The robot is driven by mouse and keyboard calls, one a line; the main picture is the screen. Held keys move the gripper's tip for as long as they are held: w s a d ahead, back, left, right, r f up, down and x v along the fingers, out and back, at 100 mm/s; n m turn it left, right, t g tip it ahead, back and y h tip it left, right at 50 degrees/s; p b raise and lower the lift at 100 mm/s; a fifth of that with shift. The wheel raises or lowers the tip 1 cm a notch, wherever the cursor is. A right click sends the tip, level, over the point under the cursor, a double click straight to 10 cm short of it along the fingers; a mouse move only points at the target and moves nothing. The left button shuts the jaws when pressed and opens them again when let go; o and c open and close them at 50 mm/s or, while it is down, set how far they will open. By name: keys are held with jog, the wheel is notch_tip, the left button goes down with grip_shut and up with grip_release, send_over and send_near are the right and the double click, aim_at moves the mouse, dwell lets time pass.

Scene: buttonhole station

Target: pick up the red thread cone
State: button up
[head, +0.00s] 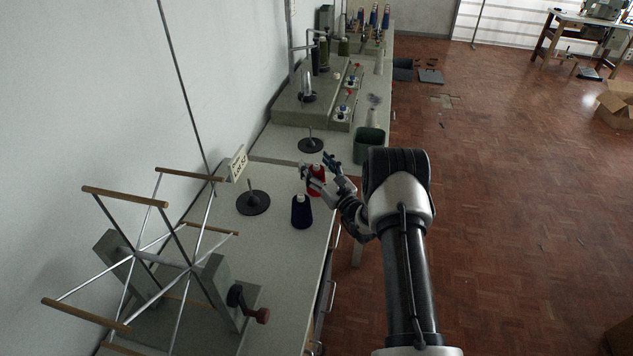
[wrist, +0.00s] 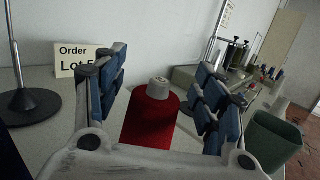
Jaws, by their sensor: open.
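The red thread cone (head: 316,180) stands upright on the light worktop, near its right edge. In the wrist view the red cone (wrist: 150,118) shows its pale tip (wrist: 158,88) between my two blue-padded fingers. My gripper (head: 320,168) is at the cone, and it also shows in the wrist view (wrist: 160,90). It is open, with a finger on each side of the cone and visible gaps at the cone's top. The cone's lower part is hidden behind the gripper body in the wrist view.
A dark navy cone (head: 301,212) stands close by in front. An order sign (wrist: 82,60), a black stand base (head: 253,203) and another round base (head: 310,145) are nearby. A green bin (head: 368,145) stands beyond, and a wooden-armed winder (head: 165,260) fills the near left.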

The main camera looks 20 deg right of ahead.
jog(key=shift+c, duration=0.5)
grip_shut()
